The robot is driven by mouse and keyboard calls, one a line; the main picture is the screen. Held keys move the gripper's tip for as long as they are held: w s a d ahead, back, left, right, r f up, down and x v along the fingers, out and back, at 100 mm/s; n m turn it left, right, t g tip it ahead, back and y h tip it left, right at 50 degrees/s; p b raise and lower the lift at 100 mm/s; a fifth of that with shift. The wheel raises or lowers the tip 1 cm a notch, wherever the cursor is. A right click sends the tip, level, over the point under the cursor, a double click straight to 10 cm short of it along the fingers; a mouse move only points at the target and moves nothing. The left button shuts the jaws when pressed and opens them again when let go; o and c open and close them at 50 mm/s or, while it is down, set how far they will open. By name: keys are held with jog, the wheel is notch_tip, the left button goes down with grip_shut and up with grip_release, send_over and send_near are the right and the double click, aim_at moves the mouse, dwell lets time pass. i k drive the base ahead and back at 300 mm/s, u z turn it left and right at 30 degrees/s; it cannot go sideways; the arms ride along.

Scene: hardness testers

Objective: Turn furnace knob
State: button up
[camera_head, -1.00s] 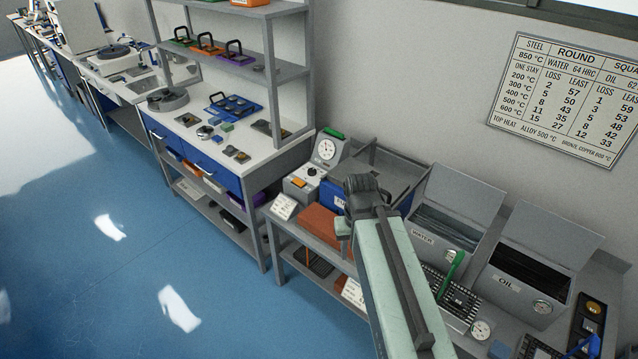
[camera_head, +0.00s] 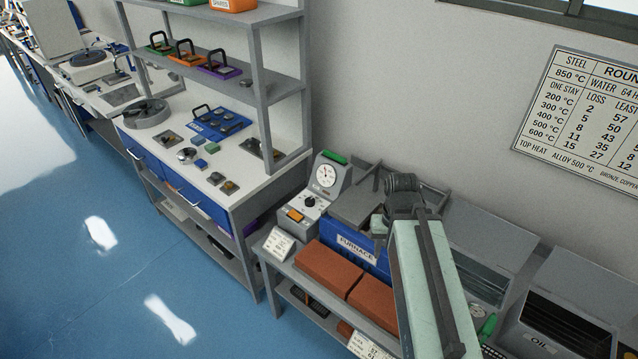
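The blue furnace (camera_head: 352,247) with a "FURNACE" label stands on the grey bench. To its left is a grey control box (camera_head: 318,203) with a round white dial gauge (camera_head: 326,174), a green top bar, an orange switch (camera_head: 295,215) and a small dark knob (camera_head: 310,201) with a pale pointer mark. My arm reaches up from the lower right. My gripper (camera_head: 382,182) shows dark and partly folded over the furnace top, to the right of the knob and apart from it in the picture. Its fingers are not clear enough to show whether they are open.
Red-brown bricks (camera_head: 330,268) lie in front of the furnace, beside a small white sign (camera_head: 279,243). The oil tank (camera_head: 572,318) stands at the right. A shelved workbench (camera_head: 262,185) is at the left, and blue floor (camera_head: 70,250) lies open in front.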

aim_at(310, 201)
jog(key=u, duration=0.05)
jog(key=i, duration=1.1)
jog(key=u, duration=0.6)
